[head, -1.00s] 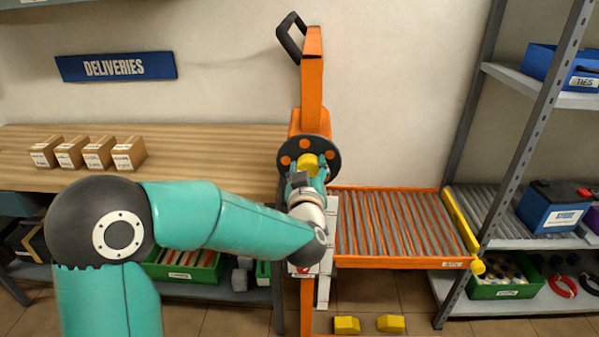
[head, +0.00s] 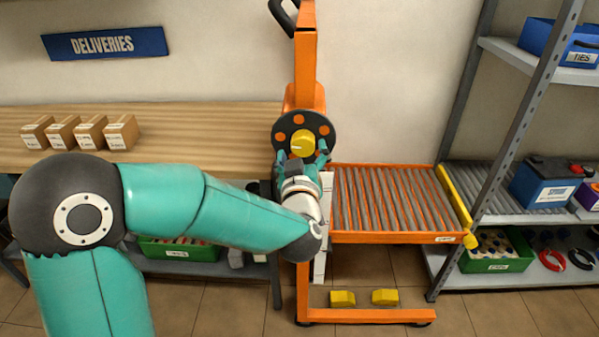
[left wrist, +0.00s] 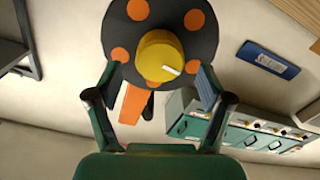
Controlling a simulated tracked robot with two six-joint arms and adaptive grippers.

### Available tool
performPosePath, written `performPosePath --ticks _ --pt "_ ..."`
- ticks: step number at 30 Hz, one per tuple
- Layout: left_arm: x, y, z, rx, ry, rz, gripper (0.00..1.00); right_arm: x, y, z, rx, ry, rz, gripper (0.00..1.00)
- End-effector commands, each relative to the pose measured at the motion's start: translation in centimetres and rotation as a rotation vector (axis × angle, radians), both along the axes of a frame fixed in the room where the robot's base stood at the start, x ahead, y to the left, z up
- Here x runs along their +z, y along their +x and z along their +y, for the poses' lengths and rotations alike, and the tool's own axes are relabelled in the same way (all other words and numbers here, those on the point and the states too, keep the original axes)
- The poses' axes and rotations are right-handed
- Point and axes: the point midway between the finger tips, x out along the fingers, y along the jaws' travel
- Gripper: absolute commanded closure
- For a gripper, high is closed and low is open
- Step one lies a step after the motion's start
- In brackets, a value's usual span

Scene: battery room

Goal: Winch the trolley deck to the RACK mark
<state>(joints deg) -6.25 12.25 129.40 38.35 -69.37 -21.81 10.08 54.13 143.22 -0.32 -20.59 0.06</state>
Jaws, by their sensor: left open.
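The orange trolley (head: 305,70) stands by the wall with a black winch disc (head: 318,126) bearing orange dots and a yellow knob (head: 303,143) at its centre. The roller deck (head: 385,200) sticks out to the right, its yellow end bar (head: 452,200) close to the rack's roller shelf. My left gripper (head: 308,158) is just below and in front of the knob. In the left wrist view the knob (left wrist: 160,56) lies ahead, beyond the open, empty fingers (left wrist: 158,105). The fingers appear apart from the knob. My right gripper is not in view. No RACK mark is readable.
The grey rack (head: 480,170) stands right, with a blue battery (head: 545,185) on its roller shelf. A wooden bench (head: 200,130) with several small boxes is at left. Two yellow blocks (head: 342,299) sit above the trolley's base.

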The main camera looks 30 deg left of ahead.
Motion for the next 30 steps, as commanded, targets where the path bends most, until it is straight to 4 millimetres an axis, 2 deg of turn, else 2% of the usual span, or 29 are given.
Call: performPosePath --ticks 6,12,18,30 --pt "0.0 -3.9 -2.5 -0.004 -0.001 -0.001 0.2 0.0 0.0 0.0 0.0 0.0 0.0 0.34" --pt "0.0 -6.3 -3.9 -0.001 -0.001 -0.001 0.2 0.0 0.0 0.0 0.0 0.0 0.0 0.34" --pt "0.0 -7.1 -4.2 0.001 -0.001 -0.001 0.2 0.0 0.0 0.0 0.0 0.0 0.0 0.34" --pt "-0.1 -7.0 -4.2 0.001 0.0 -0.001 0.2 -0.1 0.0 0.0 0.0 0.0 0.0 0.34"
